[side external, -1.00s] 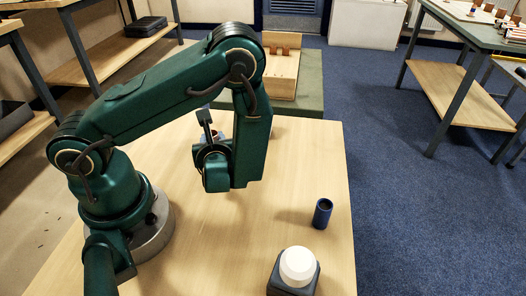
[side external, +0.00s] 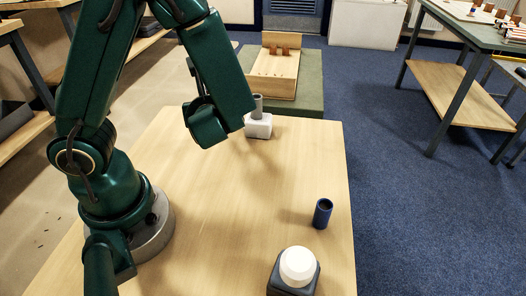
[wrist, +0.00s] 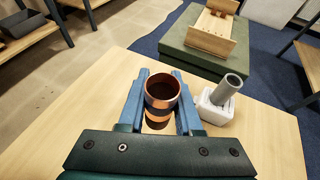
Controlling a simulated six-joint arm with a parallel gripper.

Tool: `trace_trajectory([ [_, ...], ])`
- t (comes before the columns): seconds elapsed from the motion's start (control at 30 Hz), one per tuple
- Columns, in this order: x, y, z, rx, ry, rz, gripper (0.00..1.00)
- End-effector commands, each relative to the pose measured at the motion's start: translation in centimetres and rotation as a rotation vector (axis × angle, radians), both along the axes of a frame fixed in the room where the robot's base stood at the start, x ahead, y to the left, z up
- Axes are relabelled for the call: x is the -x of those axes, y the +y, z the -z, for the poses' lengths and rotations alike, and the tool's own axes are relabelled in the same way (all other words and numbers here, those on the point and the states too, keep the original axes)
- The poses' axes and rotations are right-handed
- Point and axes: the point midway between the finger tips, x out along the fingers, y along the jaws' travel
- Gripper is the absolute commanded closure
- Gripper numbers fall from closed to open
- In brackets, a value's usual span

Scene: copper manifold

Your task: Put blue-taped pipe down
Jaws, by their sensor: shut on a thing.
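My gripper (wrist: 161,80) has two blue fingers, shut on a copper pipe (wrist: 162,92) between them in the wrist view. The pipe's open round end faces the camera, and a darker band shows below its rim. In the side view my wrist hides the fingers and the pipe. The pipe appears over the wooden table (side external: 250,190); I cannot tell whether it touches the surface.
A white block (side external: 258,127) with a grey tube (wrist: 230,86) leaning in it stands at the table's far edge. A dark blue cylinder (side external: 322,212) and a white dome on a dark base (side external: 296,268) are nearer. A wooden rack (side external: 275,70) stands on a green platform (side external: 310,92) beyond.

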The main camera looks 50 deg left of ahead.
Motion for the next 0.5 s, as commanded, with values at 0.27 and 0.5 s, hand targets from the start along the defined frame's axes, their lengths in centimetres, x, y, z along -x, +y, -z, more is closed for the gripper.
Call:
trace_trajectory([
  [0.27, -6.0, -3.3, -0.1, 0.022, -0.016, 0.324, 1.0],
  [0.5, -11.5, -10.8, -0.3, 0.017, -0.007, 0.754, 1.0],
])
